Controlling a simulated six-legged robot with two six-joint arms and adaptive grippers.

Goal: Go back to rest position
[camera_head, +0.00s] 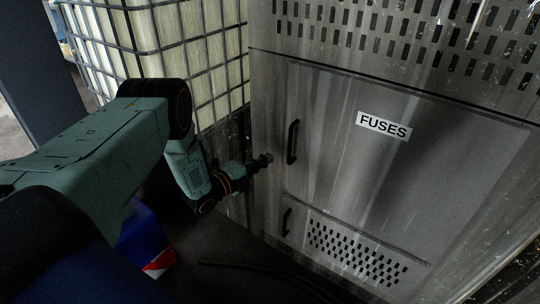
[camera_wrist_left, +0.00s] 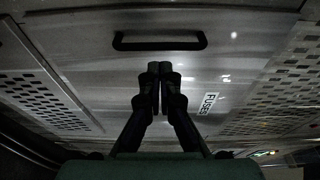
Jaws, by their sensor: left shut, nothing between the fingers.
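My left arm comes in from the left in the head view. Its gripper (camera_head: 264,160) is shut and empty, just left of the upper black handle (camera_head: 293,142) on the metal cabinet door (camera_head: 345,165). The door is closed and carries a white "FUSES" label (camera_head: 384,126). In the left wrist view the two fingers of my left gripper (camera_wrist_left: 159,68) are together, below the black handle (camera_wrist_left: 160,41) in the picture and apart from it. The label (camera_wrist_left: 207,104) shows to the right there. My right gripper is in neither view.
A white caged tank (camera_head: 215,60) stands behind my left arm, left of the cabinet. A lower black handle (camera_head: 286,222) sits on a perforated panel (camera_head: 360,255). A blue object (camera_head: 140,240) is on the dark floor under my arm. Dark cables lie on the floor before the cabinet.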

